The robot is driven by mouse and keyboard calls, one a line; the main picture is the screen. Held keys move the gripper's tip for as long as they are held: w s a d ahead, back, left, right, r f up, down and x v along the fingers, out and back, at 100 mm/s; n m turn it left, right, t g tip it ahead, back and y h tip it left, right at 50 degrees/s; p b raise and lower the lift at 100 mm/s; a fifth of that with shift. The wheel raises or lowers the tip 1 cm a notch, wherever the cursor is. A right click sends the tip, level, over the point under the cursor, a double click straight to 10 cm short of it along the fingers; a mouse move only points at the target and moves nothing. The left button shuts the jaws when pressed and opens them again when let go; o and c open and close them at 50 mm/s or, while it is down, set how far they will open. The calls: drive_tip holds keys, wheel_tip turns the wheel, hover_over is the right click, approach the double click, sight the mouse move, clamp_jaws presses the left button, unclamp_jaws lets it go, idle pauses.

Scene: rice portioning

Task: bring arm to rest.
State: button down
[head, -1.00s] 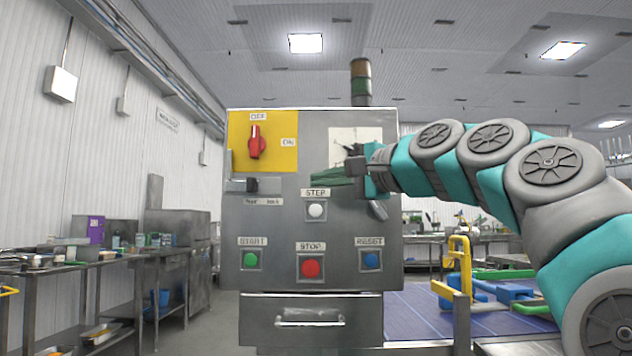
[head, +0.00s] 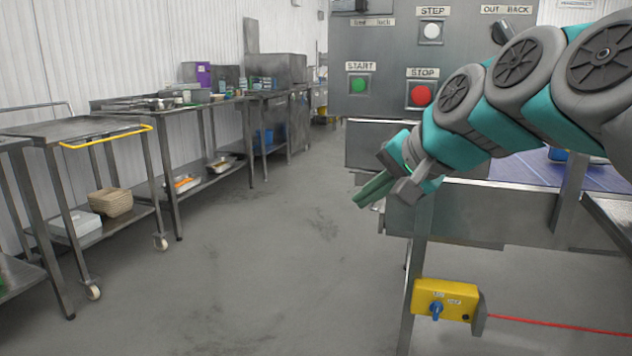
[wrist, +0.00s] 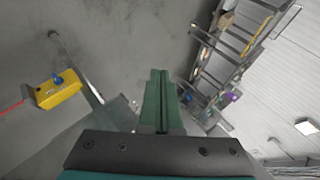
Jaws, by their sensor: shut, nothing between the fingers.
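My gripper (head: 375,190) is in the middle right of the head view, at the end of my teal and grey arm. Its green fingers point down and to the left. It hangs in the air in front of the metal control panel (head: 385,50) and apart from it. In the wrist view the two green fingers (wrist: 158,95) lie side by side, shut with nothing between them. The start button (head: 359,84) is green and the stop button (head: 421,95) is red. My arm covers part of the panel's right side.
A yellow switch box (head: 444,302) with a blue knob sits low on a steel leg, with a red cord (head: 560,326) running right. A steel trolley (head: 75,129) and laden benches (head: 178,103) line the left wall. The grey floor (head: 240,260) between is clear.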

drive_tip(key=s+d+f+n+g+h, duration=0.1)
drive_tip(key=s+f+n+g+h, duration=0.15)
drive_tip(key=s+f, duration=0.6)
drive_tip(key=s+f+n+g+h, duration=0.1)
drive_tip(key=s+f+g, duration=0.3)
drive_tip(key=f, duration=0.8)
drive_tip(key=s+d+f+n+g+h, duration=0.1)
drive_tip(key=s+d+f, duration=0.2)
drive_tip(key=s+f, duration=0.2)
drive_tip(key=s+d+f+n+g+h, duration=0.1)
drive_tip(key=s+d+f+n+g, duration=0.1)
drive_tip(key=s+f, duration=0.4)
drive_tip(key=s+d, duration=0.1)
drive_tip(key=s, duration=0.4)
drive_tip(key=shift+s, duration=0.35)
drive_tip(key=c, duration=1.6)
unclamp_jaws()
drive_tip(key=shift+f, duration=0.1)
